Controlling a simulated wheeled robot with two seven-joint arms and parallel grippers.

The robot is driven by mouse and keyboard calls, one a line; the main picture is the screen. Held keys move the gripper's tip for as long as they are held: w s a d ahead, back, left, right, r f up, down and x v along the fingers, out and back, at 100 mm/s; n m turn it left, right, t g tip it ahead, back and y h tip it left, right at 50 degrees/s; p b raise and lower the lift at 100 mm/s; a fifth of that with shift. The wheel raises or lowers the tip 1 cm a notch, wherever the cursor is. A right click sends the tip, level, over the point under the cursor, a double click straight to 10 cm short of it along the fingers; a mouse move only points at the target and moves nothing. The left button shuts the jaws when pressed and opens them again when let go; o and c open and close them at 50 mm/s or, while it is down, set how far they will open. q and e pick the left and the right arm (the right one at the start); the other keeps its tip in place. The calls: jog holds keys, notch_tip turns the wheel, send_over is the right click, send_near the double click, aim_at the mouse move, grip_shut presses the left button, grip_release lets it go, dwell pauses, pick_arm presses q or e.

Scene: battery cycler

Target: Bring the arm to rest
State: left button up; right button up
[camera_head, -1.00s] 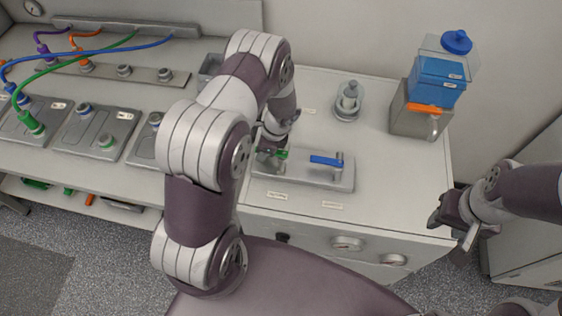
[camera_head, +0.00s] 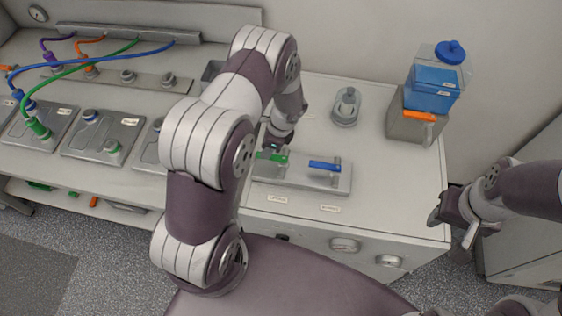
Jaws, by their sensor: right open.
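My left arm comes down across the middle of the view. Its gripper (camera_head: 272,146) is just above and behind the green valve handle (camera_head: 273,158) on the grey valve plate (camera_head: 310,181). A blue valve handle (camera_head: 323,166) sits on the same plate, to the right. My right gripper (camera_head: 452,236) is open and empty, off the right edge of the bench (camera_head: 390,205).
A blue-topped container (camera_head: 435,85) on a grey stand and a small glass vessel (camera_head: 346,107) stand at the back right. Cell trays (camera_head: 103,134) and coloured cables (camera_head: 120,52) fill the left. The bench's front right is clear.

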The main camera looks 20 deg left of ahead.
pick_arm(q)
jog(key=p+v, duration=0.1)
jog(key=v, duration=0.2)
jog(key=shift+r+p, duration=0.15)
jog(key=shift+p, duration=0.25)
pick_arm(e)
notch_tip(320, 180, up, 3)
jog(key=shift+f, duration=0.2)
